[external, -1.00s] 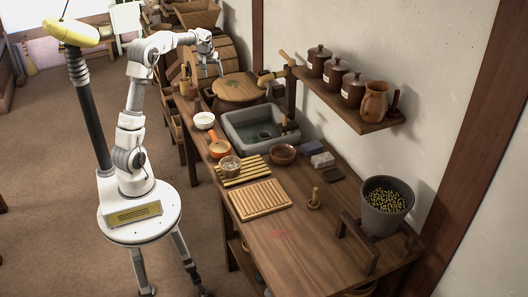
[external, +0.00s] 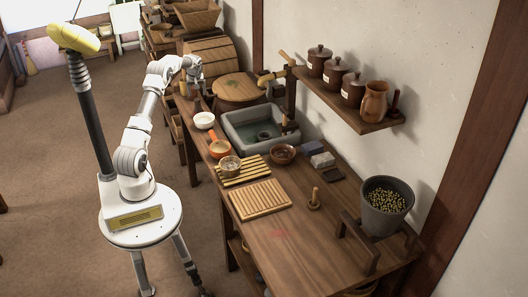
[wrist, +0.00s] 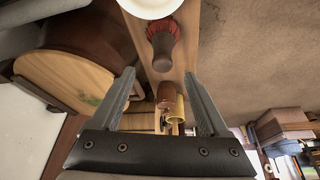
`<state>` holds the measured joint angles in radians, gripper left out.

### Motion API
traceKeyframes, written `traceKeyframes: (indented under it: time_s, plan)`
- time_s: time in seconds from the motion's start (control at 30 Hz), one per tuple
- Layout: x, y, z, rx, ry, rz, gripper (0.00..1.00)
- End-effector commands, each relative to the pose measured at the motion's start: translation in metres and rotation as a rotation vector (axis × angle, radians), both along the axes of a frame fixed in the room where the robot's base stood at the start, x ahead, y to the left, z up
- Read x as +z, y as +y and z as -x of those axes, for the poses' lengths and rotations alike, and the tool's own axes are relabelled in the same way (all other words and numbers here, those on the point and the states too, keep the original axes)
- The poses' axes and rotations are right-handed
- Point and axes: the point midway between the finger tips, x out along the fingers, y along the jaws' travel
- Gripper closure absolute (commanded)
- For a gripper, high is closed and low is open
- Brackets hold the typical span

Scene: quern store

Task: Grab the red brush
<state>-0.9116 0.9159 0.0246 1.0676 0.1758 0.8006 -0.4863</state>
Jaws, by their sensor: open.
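The red brush (wrist: 162,45) shows in the wrist view, with a dark brown handle and red bristles. It is on a wooden surface beside a white bowl (wrist: 150,6), its bristles toward the bowl. My gripper (wrist: 158,77) is open and empty. The brush is beyond the fingertips and roughly in line with the gap between them, apart from both. In the external view my gripper (external: 196,84) hangs over the far end of the worktop, behind the white bowl (external: 204,120). The brush is too small or hidden to make out clearly there.
A yellow cup (wrist: 180,105) and a brown object (wrist: 166,93) stand near the fingers. A round wooden lid (external: 238,86) and a stone sink (external: 252,127) lie to the right.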

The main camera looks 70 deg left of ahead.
Motion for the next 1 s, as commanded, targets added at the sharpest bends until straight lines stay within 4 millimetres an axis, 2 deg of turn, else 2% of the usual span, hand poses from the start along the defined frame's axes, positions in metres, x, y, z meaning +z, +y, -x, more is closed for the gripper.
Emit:
traceKeyframes:
  time_s: [0.03,0.1,0.43,0.7,1.0]
  plan:
    - [-0.011,0.004,0.0,0.001,0.0,0.002,0.21]
    - [-0.021,0.008,-0.002,0.001,-0.001,0.001,0.21]
    - [-0.045,0.018,-0.003,0.0,0.0,0.0,0.21]
    - [-0.079,0.033,-0.004,0.0,-0.001,0.001,0.21]
    - [-0.084,0.036,-0.005,0.0,-0.001,0.0,0.21]
